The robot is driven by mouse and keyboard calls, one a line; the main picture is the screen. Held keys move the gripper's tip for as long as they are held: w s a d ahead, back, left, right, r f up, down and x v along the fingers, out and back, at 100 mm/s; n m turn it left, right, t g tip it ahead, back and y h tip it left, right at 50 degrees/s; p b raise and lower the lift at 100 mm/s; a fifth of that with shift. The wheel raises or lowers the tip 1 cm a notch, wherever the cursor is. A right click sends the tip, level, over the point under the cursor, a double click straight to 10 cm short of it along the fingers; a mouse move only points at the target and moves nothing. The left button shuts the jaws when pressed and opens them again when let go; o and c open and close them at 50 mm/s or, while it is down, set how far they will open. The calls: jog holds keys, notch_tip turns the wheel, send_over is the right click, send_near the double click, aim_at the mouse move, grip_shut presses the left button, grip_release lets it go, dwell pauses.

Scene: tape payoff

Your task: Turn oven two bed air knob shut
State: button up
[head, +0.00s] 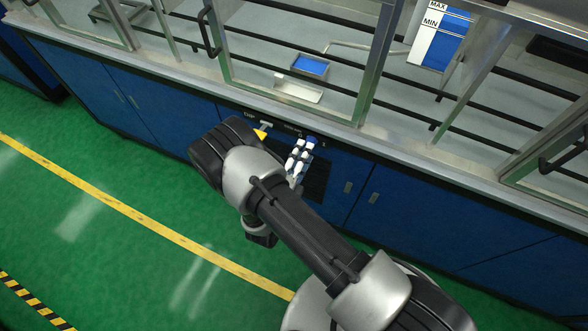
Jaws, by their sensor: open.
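A small control panel is set in the dark front edge of the blue bench. A yellow knob or handle (262,134) shows at its left, just beyond my wrist. A small blue knob-like part (312,140) shows at its right. The lettering by them is too small to read fully, so I cannot tell which is the oven two bed air knob. My gripper (298,158), with pale segmented fingers, is open in front of the panel, close to the blue part. I cannot tell whether it touches. My arm hides part of the panel and cabinet front.
Above the bench edge (420,172) stand metal-framed glass enclosures with dark handles (208,30). Inside are a blue-lined tray (310,66) and a blue-and-white MAX/MIN gauge (436,40). Blue cabinet doors (400,215) lie below. The green floor (110,225) at left is clear.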

jog(key=v, duration=0.8)
jog(key=shift+s, duration=0.4)
jog(key=shift+a, duration=0.15)
jog(key=w+d+r+m+g+h, duration=0.2)
jog(key=d+r+m+g+h, duration=0.7)
jog(key=r+m, duration=0.5)
jog(key=s+d+r+m+g+y, duration=0.3)
jog(key=s+d+r+m+g, duration=0.25)
jog(key=d+r+m, duration=0.55)
jog(key=s+r+m+t+y, duration=0.1)
jog(key=s+r+m+y, duration=0.3)
jog(key=m, duration=0.8)
jog(key=s+a+r+m+t+y, duration=0.1)
jog(key=s+r+m+y, duration=0.4)
jog(key=m, duration=0.8)
jog(key=s+y, duration=0.2)
jog(key=y, duration=0.1)
jog(key=shift+s+a, duration=0.25)
jog(key=shift+s, duration=0.05)
